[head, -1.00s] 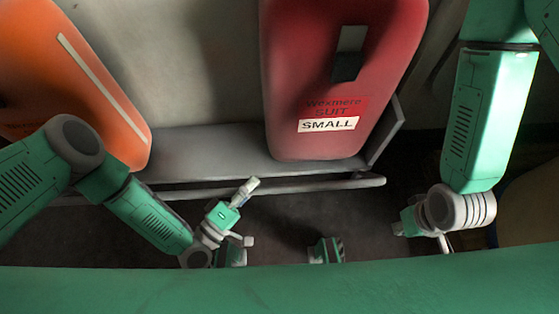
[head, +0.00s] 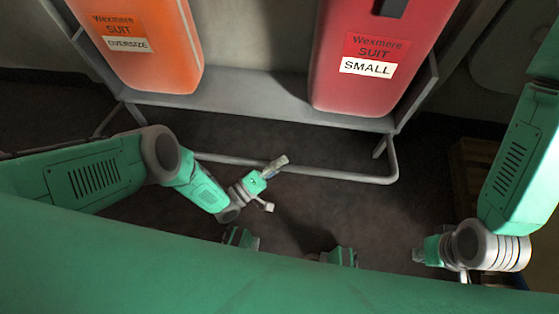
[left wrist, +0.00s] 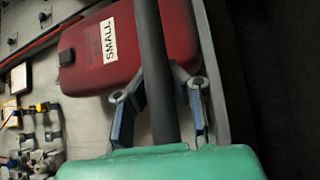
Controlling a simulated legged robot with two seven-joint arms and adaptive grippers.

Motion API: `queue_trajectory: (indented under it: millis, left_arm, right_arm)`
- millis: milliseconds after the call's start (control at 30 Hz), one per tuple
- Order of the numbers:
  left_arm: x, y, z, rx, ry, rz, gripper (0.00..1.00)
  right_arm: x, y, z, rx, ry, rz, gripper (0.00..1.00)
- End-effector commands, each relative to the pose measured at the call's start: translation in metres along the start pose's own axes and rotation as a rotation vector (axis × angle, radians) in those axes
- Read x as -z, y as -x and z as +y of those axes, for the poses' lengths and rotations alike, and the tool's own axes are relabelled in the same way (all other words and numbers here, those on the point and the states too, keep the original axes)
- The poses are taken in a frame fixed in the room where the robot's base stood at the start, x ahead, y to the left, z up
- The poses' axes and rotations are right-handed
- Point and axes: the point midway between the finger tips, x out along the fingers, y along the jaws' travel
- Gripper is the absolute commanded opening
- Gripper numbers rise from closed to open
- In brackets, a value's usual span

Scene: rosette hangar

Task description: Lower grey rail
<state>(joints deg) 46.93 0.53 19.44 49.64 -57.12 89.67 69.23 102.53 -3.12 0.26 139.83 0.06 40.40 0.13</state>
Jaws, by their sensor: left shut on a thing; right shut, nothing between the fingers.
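The grey rail (head: 335,174) is a tube along the front of the suit rack, below its shelf edge in the head view. Its right end bends back toward the rack. My left gripper (head: 276,166) is shut on the rail near its middle. In the left wrist view the rail (left wrist: 152,55) runs as a dark bar between the two fingers of my left gripper (left wrist: 160,98). The exact finger contact is hidden. My right gripper (head: 420,255) is shut and empty, low at the right, apart from the rail.
A grey shelf (head: 255,108) bears an orange suit case (head: 150,65) marked OVERSIZE and a red suit case (head: 375,88) marked SMALL. Dark floor lies below the rail. A wooden pallet-like thing (head: 470,170) stands at the right.

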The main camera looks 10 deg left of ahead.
Motion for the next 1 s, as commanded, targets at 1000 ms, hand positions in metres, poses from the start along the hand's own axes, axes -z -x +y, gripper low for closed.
queue_trajectory:
  millis: [1000]
  left_arm:
    - [-0.025,0.012,-0.033,0.013,0.025,-0.031,0.0]
  right_arm:
    - [0.0,0.0,0.0,0.0,0.0,-0.001,0.0]
